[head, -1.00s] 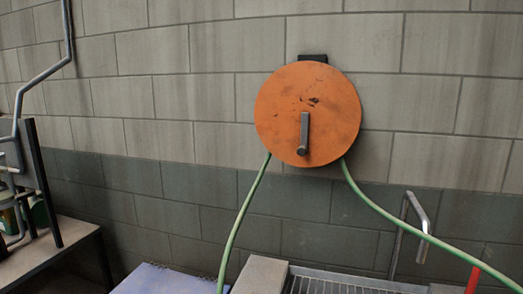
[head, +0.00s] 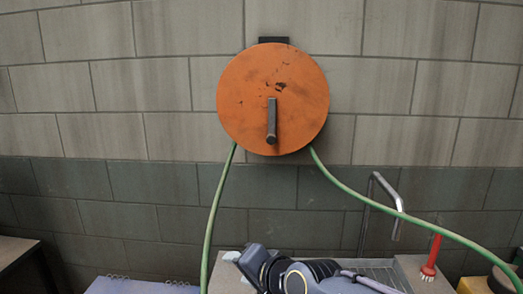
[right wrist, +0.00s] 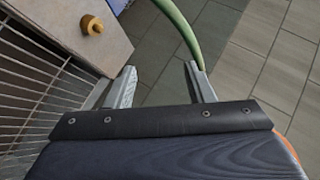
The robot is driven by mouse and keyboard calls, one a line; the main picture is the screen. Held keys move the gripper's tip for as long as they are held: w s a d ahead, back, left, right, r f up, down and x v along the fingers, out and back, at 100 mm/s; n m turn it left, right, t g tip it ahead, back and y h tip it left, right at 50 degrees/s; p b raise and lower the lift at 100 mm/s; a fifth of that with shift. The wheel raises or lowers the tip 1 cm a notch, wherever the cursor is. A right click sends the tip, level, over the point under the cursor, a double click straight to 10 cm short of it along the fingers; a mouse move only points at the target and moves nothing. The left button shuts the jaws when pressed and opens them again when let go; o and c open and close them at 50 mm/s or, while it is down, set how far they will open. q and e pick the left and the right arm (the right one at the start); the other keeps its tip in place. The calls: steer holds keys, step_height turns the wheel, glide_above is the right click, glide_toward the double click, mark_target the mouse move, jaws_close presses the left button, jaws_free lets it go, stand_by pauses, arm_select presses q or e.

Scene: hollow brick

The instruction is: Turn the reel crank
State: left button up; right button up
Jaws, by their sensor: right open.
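The orange round reel (head: 290,85) hangs on the block wall in the head view. Its crank is a dark bar (head: 271,122) on the front face, pointing down from near the middle, with a knob at its lower end. My right gripper (head: 236,258) is low in the head view, below and well apart from the crank. In the right wrist view its two fingers (right wrist: 163,78) are spread with nothing held between them. A green hose (right wrist: 180,22) runs behind the right-hand fingertip there. My left gripper is in neither view.
Green hose (head: 215,208) hangs from both sides of the reel. A bent metal tap (head: 385,195) and a red brush (head: 432,260) stand at the right. A wire grating (right wrist: 35,85) and a small yellowish knob-like object (right wrist: 92,25) show in the right wrist view. The wall around the reel is clear.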

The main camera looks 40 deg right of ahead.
steer(key=w+d+r+m+t+h, duration=0.1)
steer(key=w+d+r+m+t, duration=0.1)
steer(key=w+d+r+m, duration=0.3)
steer(key=m+t+h, duration=0.4)
steer(key=m+h, duration=0.8)
steer(key=m, duration=1)
glide_toward(272, 141)
steer(key=w+d, duration=0.2)
steer(key=w, duration=0.1)
steer(key=shift+h, duration=0.3)
steer(key=p+x, duration=0.2)
steer(key=x, duration=0.1)
steer(key=r+p+x, duration=0.1)
steer(key=p+x, duration=0.1)
steer(key=x, duration=0.1)
steer(key=shift+a+r, duration=0.1)
steer(key=shift+a, duration=0.05)
steer(key=shift+w+d+r, duration=0.15)
steer(key=shift+w+d, duration=0.25)
steer(key=shift+w, duration=0.15)
jaws_close()
